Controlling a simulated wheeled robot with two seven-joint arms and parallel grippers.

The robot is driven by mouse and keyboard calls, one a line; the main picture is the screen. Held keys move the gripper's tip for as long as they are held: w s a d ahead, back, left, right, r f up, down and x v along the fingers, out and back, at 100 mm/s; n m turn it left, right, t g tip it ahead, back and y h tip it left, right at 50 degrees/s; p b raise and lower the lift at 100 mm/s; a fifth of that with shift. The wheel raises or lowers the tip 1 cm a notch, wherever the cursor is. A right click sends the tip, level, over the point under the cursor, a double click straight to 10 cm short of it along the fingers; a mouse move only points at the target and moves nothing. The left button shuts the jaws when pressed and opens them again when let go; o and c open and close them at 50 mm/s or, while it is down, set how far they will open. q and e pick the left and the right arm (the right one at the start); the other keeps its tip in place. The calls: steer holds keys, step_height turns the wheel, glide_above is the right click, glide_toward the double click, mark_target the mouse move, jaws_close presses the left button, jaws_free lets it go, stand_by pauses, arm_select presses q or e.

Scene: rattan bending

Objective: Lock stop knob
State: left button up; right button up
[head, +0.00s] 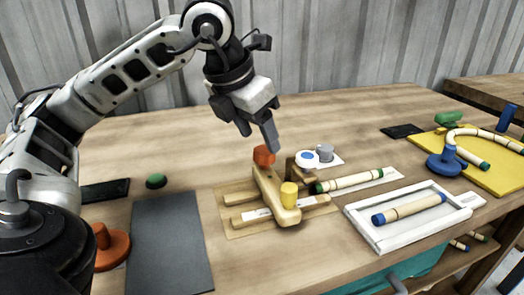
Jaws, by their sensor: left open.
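A wooden jig (268,192) stands on the table in the middle of the head view. An orange block-like knob (263,156) sits at its back end, and a yellow cylindrical knob (289,195) stands upright near its front. No label shows which of them is the stop knob. My left gripper (258,136) is open and empty, pointing down just above the orange knob. Whether a fingertip touches the knob, I cannot tell. My right gripper is not in view.
Right of the jig lie a green-tipped rattan rod (352,181) and a white tray (375,239) holding a blue-ended rod (409,208). A yellow board (500,176) with a bent rod and blue knob is farther right. A dark mat (168,245) lies left, beside an orange disc-based knob (111,250).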

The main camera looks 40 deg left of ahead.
mark_target(264, 149)
arm_select(q)
steer(key=shift+x, duration=1.75)
steer(key=c, duration=1)
